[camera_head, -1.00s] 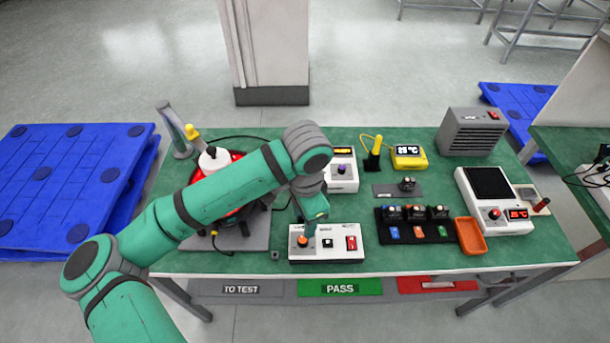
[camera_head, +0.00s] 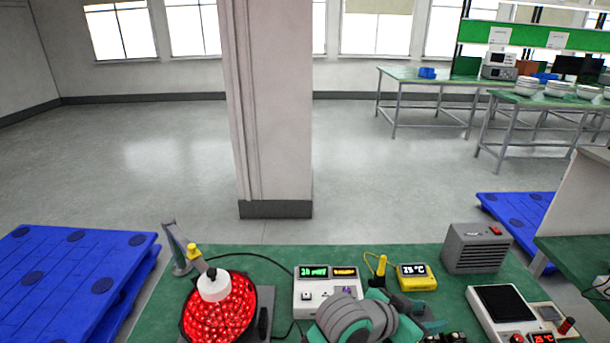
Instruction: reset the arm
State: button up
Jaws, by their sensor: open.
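My arm shows at the bottom centre of the head view as a grey ribbed wrist joint with teal parts. My gripper (camera_head: 428,318) shows just to the right of the joint, small and pointing right. It is open, and I see nothing held in it. It is in front of the yellow meter (camera_head: 416,278) and right of the white box with lit green and orange displays (camera_head: 312,296). The wrist hides part of that box. The rest of my arm is below the picture edge.
A round dish of red pieces (camera_head: 222,318) with a white-capped arm over it stands left. A grey vented box (camera_head: 477,248) and a white device with a black panel (camera_head: 505,305) stand right. Blue pallets (camera_head: 75,270) flank the green bench (camera_head: 350,256). A pillar (camera_head: 270,110) rises behind.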

notch_tip(320, 180, up, 3)
jog(key=d+n+t+h, duration=0.3)
jog(key=s+a+f+n+t+y, duration=0.4)
jog(key=s+a+f+n+y, duration=0.25)
jog(key=a+f, duration=0.25)
jog(key=s+a+f+n+t+y, duration=0.5)
jog(key=a+f+n, duration=0.2)
jog(key=a+f, duration=0.1)
jog(key=s+a+f+m, duration=0.1)
jog(key=s+a, duration=0.3)
jog(key=s, duration=0.3)
jog(key=s+a+f+m+g+y, duration=0.1)
jog(key=s+a+m, duration=0.1)
jog(key=s+a, duration=0.2)
jog(key=s+a+f+m+y, duration=0.1)
jog(key=s+a, duration=0.3)
jog(key=s, duration=0.6)
jog(key=shift+s+m, duration=0.2)
jog(key=shift+m, duration=0.15)
jog(key=shift+y, duration=0.25)
jog(key=shift+w+a, duration=0.1)
jog(key=shift+w, duration=0.05)
